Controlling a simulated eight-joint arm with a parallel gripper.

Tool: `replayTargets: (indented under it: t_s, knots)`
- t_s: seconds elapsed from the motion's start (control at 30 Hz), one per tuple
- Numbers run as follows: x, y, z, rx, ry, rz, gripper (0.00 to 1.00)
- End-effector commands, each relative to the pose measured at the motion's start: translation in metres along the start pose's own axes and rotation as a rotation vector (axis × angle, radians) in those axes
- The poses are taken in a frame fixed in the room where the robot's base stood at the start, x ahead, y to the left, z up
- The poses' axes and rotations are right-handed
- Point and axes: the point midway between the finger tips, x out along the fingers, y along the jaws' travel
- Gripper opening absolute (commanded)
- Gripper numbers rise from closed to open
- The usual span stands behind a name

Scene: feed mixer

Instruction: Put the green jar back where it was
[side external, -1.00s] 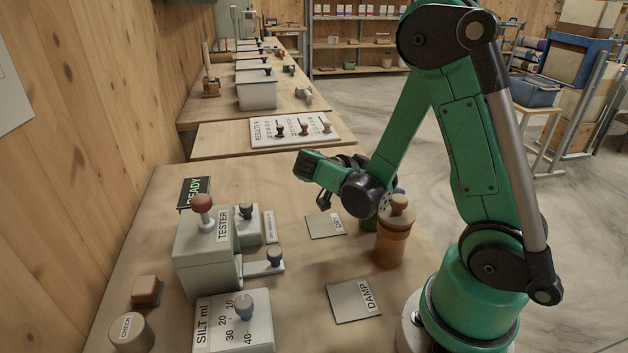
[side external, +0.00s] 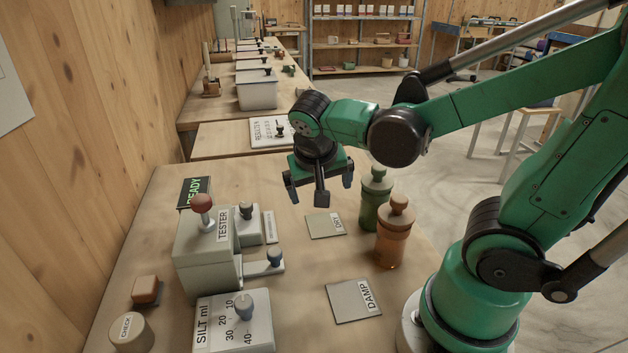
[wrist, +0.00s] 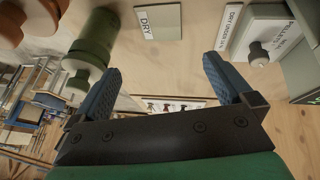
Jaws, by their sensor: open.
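The green jar (side external: 375,203) stands upright on the table near its right edge, behind the orange-brown jar (side external: 393,240). It also shows in the wrist view (wrist: 97,38) at the upper left, outside my fingers. My gripper (side external: 320,195) is open and empty, pointing down above the table, left of the green jar and apart from it. The DRY card (side external: 325,225) lies bare on the table to the left of the green jar. The DAMP card (side external: 353,300) lies bare nearer the camera.
The tester (side external: 208,250) with its red knob stands at the left, with the silt dial box (side external: 235,322) in front. An orange block (side external: 146,290) and a round CHECK button (side external: 131,333) are at the front left. The table middle is clear.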

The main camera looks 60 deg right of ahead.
Motion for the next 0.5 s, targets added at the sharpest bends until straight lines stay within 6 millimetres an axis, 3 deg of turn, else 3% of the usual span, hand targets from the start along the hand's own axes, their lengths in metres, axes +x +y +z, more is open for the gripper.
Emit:
replayTargets:
  t_s: [0.1,0.2,0.5]
  knots:
    - [-0.018,-0.021,0.012,-0.28,0.05,-0.264,1.0]
    - [-0.033,-0.034,0.017,-0.437,0.134,-0.419,1.0]
    - [-0.049,-0.046,0.02,-0.58,0.257,-0.551,1.0]
